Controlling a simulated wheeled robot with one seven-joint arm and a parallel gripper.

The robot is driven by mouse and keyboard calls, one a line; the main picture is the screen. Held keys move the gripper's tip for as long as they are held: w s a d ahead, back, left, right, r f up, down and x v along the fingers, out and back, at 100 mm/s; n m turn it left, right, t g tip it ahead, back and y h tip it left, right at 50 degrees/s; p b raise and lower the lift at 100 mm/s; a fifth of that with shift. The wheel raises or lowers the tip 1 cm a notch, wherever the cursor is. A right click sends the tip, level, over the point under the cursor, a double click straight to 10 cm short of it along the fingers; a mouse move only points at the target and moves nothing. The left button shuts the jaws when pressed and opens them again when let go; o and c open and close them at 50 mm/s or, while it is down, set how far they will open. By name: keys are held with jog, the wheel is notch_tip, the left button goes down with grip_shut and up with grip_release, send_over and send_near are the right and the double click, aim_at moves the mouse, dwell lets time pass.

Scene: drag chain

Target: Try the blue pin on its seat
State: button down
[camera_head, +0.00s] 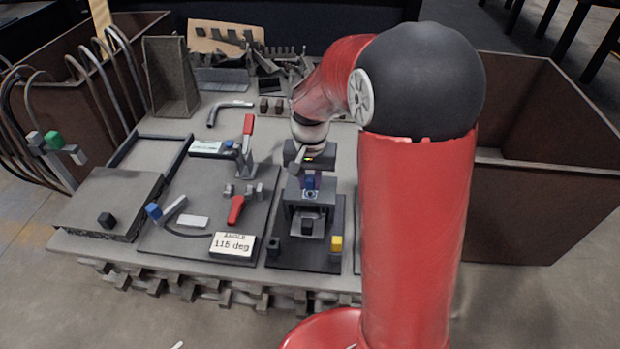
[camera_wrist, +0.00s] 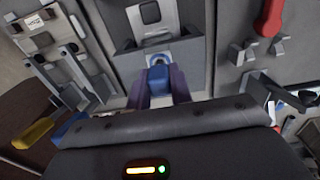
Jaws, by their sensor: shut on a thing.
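My gripper (camera_head: 309,182) is over the dark fixture (camera_head: 317,230) in the middle of the table. In the wrist view its two purple-grey fingers (camera_wrist: 158,88) are shut on the blue pin (camera_wrist: 158,77). The seat, a pale block with a round bluish hole (camera_head: 310,195), is at the top of the fixture. It also shows in the wrist view as a ring (camera_wrist: 160,59) just past the pin's end, partly hidden by the pin. The pin is close to the seat; I cannot tell whether its tip touches or enters the hole.
Left of the fixture is a plate with red-handled clamps (camera_head: 236,209) and a sign reading 115 deg (camera_head: 232,245). Brown bins (camera_head: 530,195) flank the table. A bent pipe (camera_head: 225,111) lies behind.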

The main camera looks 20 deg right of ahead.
aim_at(310, 177)
jog(key=shift+f+b, duration=0.65)
jog(key=shift+f, duration=0.4)
dwell(0.6)
jog(key=c, duration=1.2)
grip_release()
jog(key=shift+o, duration=0.2)
jog(key=shift+r, duration=0.1)
jog(key=shift+r+p, duration=0.55)
jog(key=shift+r, duration=3.3)
